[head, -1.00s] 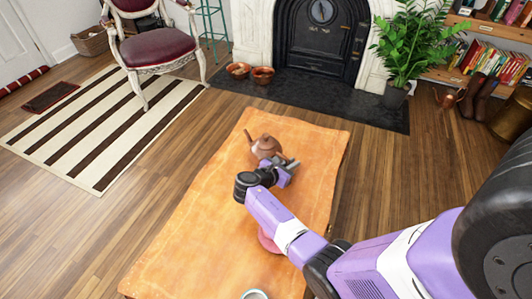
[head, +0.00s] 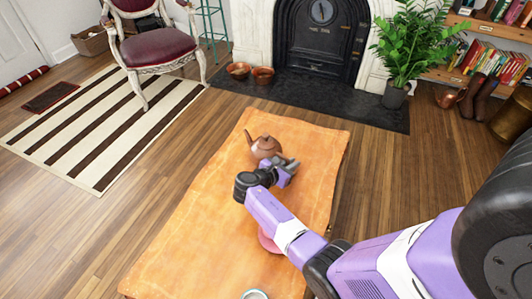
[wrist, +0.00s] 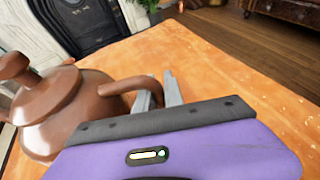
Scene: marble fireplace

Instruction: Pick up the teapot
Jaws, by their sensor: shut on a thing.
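The brown teapot (head: 265,147) is near the far end of the cloth-covered table (head: 203,217). In the wrist view the teapot (wrist: 65,112) is at the left, with its lid and knob on top and its handle reaching right to the fingers. My gripper (head: 287,163) is at the teapot's near right side. In the wrist view my gripper (wrist: 160,92) is shut on the handle, with grey fingers on either side of its end. Whether the teapot's base touches the cloth is not clear.
A pink object (head: 268,240) is partly hidden under my arm, and a pale cup (head: 254,294) is at the near edge. The table's left half is clear.

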